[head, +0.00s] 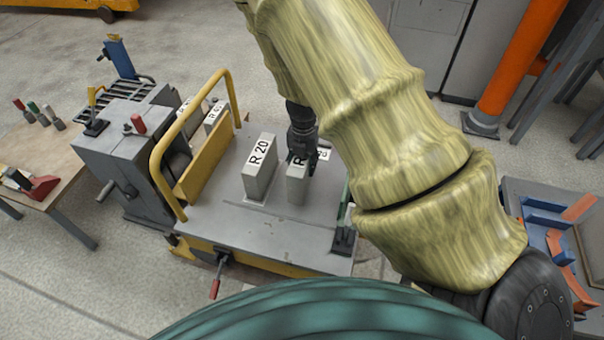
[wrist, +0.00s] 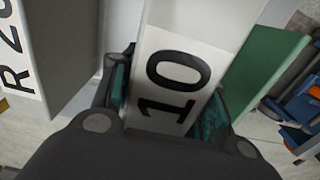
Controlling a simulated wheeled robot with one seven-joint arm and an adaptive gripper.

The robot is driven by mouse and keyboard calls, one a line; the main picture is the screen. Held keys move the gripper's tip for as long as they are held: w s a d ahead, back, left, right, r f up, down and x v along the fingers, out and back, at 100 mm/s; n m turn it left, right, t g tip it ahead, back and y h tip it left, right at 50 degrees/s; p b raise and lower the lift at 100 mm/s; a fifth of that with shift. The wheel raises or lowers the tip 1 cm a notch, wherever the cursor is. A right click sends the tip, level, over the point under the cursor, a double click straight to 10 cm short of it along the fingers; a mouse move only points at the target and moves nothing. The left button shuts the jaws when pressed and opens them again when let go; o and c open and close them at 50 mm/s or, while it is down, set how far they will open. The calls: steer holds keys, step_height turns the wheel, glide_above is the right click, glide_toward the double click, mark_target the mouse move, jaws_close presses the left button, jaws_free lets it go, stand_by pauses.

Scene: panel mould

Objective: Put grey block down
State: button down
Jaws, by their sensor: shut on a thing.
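My gripper (head: 301,158) is shut on a grey block (head: 296,187). In the wrist view this grey block (wrist: 178,75) stands between the fingers and has a white label reading "10". In the head view it is upright over the grey table top (head: 225,222), right of another grey block (head: 258,178) labelled "R 20". I cannot tell whether its bottom touches the table. The two blocks stand apart with a narrow gap. My gripper hides part of the held block's label and its upper end.
A label reading "20" (head: 323,154) shows just behind my gripper. A green upright part (head: 345,200) stands close on the right. A yellow rail (head: 160,160) bounds the left, with more labelled blocks (head: 214,116) behind it. The table's front is bare.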

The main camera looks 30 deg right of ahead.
steer(key=shift+f+b, duration=0.7)
steer(key=shift+f, duration=1.2)
steer(key=c, duration=0.8)
jaws_free()
steer(key=shift+o, duration=0.2)
steer(key=shift+f, duration=0.1)
step_height(320, 180, up, 12)
steer(key=p, duration=0.4)
